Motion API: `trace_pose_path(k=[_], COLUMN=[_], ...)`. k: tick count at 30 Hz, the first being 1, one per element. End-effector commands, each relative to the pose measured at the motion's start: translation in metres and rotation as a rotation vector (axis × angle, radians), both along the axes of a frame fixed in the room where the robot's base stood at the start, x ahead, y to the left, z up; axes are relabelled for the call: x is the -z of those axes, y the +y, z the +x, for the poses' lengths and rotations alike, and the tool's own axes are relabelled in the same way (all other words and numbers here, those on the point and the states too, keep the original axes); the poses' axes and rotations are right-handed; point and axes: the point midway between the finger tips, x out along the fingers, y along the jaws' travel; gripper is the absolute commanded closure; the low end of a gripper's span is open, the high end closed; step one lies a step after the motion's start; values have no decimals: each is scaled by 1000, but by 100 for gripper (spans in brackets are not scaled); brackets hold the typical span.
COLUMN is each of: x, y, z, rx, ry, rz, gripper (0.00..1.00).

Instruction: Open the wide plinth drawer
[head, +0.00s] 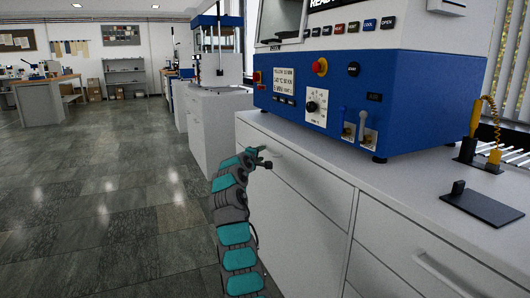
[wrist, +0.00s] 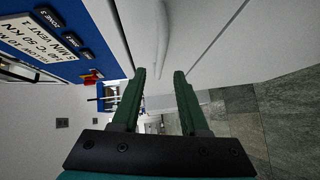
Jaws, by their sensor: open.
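A wide white drawer front (head: 305,182) sits at the top of the cabinet under the blue press. Its pale bar handle is mostly hidden behind my gripper (head: 262,160) in the head view. In the wrist view the handle (wrist: 162,32) runs down from the top edge and ends just beyond the fingertips, between them in the picture. My gripper (wrist: 160,74) is open with its two green fingers apart and nothing visibly held. I cannot tell whether the fingers touch the handle. The drawer looks shut, flush with the cabinet.
The blue and white press (head: 345,95) stands on the worktop above. Another drawer with a bar handle (head: 450,274) is at the lower right. A black block on a plate (head: 480,206) lies on the worktop. The tiled floor (head: 110,200) to the left is clear.

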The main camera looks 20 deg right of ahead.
Motion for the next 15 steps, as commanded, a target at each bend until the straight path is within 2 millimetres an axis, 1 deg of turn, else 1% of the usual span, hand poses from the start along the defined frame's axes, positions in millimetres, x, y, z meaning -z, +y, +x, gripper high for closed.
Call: trace_pose_path(k=[6,15], x=[0,4], y=[-14,-26], z=[13,28], rx=[2,-1], ry=[0,2], rz=[3,2], gripper=[56,56])
